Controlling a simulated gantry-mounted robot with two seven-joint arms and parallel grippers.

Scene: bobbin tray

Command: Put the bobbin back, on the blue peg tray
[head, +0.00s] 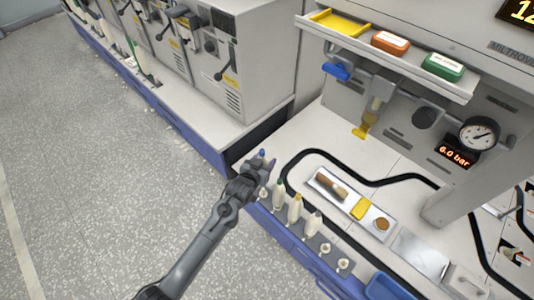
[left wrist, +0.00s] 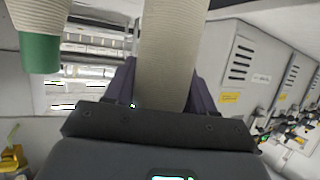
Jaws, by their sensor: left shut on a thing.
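My left gripper (head: 262,166) is shut on a bobbin at the back end of the peg tray (head: 311,242). In the left wrist view the held bobbin (left wrist: 165,55) is a cream, ribbed yarn body between the dark fingers. In the head view the gripper mostly hides it, so I cannot tell whether it sits on a peg. The tray, blue-grey here, carries upright cream bobbins with a green tip (head: 280,192), a yellow tip (head: 296,208) and a purplish tip (head: 314,223). Two pale pegs (head: 325,250) without yarn stand at the tray's near end. My right gripper is out of view.
A metal plate with a brush (head: 330,187), a yellow block (head: 360,208) and a round brown piece (head: 382,224) lies beside the tray. A blue bin (head: 385,287) stands at the front. A grey machine (head: 240,70) rises behind the gripper. A green-ended bobbin (left wrist: 39,50) is close in the wrist view.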

